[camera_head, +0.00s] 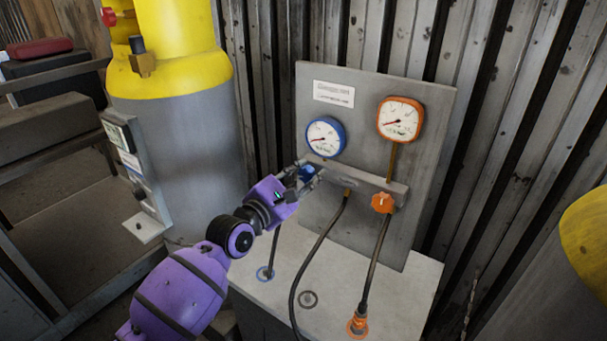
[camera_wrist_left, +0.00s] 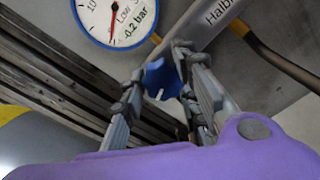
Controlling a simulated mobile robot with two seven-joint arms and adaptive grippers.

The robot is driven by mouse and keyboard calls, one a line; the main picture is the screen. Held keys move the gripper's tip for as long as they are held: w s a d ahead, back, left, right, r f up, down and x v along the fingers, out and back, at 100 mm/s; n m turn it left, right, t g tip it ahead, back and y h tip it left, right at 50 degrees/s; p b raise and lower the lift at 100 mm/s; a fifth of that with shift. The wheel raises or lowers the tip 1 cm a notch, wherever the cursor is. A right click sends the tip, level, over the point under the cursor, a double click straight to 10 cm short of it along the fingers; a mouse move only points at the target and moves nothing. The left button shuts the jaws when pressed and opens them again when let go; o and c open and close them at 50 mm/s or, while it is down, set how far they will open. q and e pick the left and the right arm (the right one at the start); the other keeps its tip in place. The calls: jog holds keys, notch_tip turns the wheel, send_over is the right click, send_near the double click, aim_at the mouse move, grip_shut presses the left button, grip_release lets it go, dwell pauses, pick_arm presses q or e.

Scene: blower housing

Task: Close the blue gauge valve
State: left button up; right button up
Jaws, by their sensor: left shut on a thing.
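The blue-rimmed gauge (camera_head: 326,137) is on the left of the grey panel. Its white dial also shows at the top of the left wrist view (camera_wrist_left: 115,18). Below it, the blue valve knob (camera_head: 306,172) is mostly hidden by my left gripper (camera_head: 308,175) in the head view. In the left wrist view the blue knob (camera_wrist_left: 162,78) has a lobed edge and a white mark, and sits between the fingers of my left gripper (camera_wrist_left: 160,80). The left gripper is shut on this knob. My right gripper is not in view.
An orange gauge (camera_head: 400,119) and an orange valve knob (camera_head: 382,202) are on the right of the panel (camera_head: 430,150). Hoses run down to the pale bench top (camera_head: 400,300). A yellow and grey tank (camera_head: 170,130) stands left; another yellow shape (camera_head: 588,235) is at right.

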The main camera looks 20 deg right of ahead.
pick_arm(q)
jog(key=m, duration=0.2)
jog(key=r+m, duration=0.1)
jog(key=m, duration=0.2)
jog(key=shift+w, duration=0.1)
jog(key=m, duration=0.5)
jog(key=shift+r+m, duration=0.1)
jog(key=shift+m, duration=0.3)
jog(key=m, duration=0.6)
jog(key=shift+s+d+r, duration=0.1)
jog(key=shift+s+d, duration=0.1)
jog(key=shift+s+d+m, duration=0.15)
jog(key=shift+m, duration=2.25)
jog(key=o, duration=1)
jog(key=shift+s, duration=0.1)
jog(key=shift+o, duration=0.2)
jog(key=shift+f, duration=0.2)
jog(key=shift+f, duration=0.15)
